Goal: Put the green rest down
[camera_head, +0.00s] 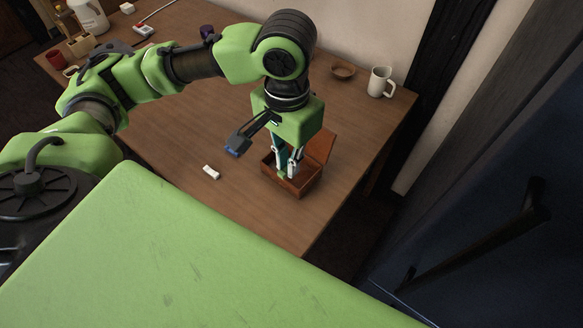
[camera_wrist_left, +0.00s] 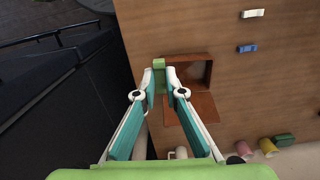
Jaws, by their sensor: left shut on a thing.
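The green rest (camera_wrist_left: 158,76) is a small green block between the fingertips of my left gripper (camera_wrist_left: 160,78), which is shut on it. In the head view the green rest (camera_head: 282,176) shows low at the fingertips, partly hidden by the fingers. My left gripper (camera_head: 289,168) points down over an open wooden box (camera_head: 295,190). In the wrist view the rest lies at the left edge of the box (camera_wrist_left: 209,74); I cannot tell whether it touches the box. My right gripper is not in view.
A white block (camera_head: 211,172) lies on the table (camera_head: 180,125) left of the box. A blue block (camera_wrist_left: 247,48) lies near it. The table's front edge is close to the box.

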